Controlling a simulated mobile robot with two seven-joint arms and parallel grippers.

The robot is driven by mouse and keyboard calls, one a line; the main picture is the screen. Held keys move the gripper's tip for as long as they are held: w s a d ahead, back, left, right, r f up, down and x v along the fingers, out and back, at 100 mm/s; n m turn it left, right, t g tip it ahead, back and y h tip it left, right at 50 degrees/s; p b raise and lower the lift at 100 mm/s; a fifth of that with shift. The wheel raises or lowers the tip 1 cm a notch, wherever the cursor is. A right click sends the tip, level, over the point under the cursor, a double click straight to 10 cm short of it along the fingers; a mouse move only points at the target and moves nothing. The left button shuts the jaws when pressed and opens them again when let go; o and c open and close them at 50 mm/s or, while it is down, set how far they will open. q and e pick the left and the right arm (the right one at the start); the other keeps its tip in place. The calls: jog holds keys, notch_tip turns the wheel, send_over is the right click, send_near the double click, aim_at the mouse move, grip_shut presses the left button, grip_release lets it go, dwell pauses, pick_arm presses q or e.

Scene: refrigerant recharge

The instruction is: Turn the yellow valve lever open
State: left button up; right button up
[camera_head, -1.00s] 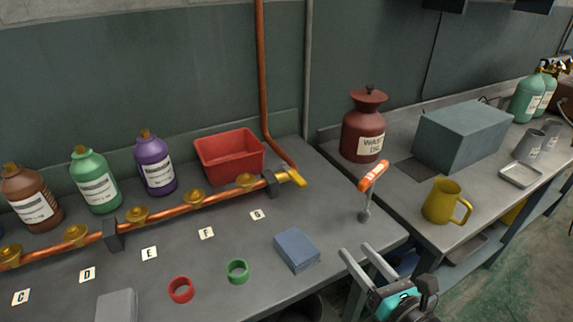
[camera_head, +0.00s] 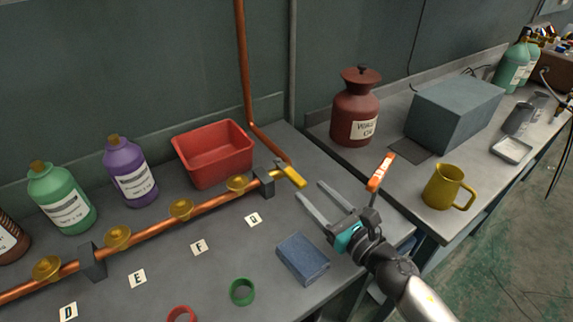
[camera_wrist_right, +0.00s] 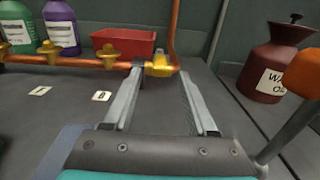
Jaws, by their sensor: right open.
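The yellow valve lever (camera_head: 291,175) sits at the right end of the copper pipe (camera_head: 215,201), past the last grey bracket, and slants down to the right. In the right wrist view the yellow valve lever (camera_wrist_right: 160,66) shows ahead, between the tips of my fingers. My right gripper (camera_head: 311,191) is open and empty, its fingers pointing at the lever from the right, with a small gap in the head view. The right wrist view shows the right gripper (camera_wrist_right: 161,76) with both fingers spread. My left gripper is not in view.
An orange-handled tool (camera_head: 381,172) stands close right of my right gripper. A blue block (camera_head: 302,258) lies in front of it. A red bin (camera_head: 213,153) is behind the pipe. A yellow jug (camera_head: 448,187) and a waste oil can (camera_head: 355,107) stand on the right bench.

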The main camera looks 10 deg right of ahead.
aim_at(286, 168)
jog(key=x, duration=1)
jog(key=shift+w+a+p, duration=0.1)
jog(key=shift+w+p, duration=0.15)
jog(key=shift+p, duration=0.05)
jog(key=shift+c, duration=0.3)
grip_shut()
dwell(0.8)
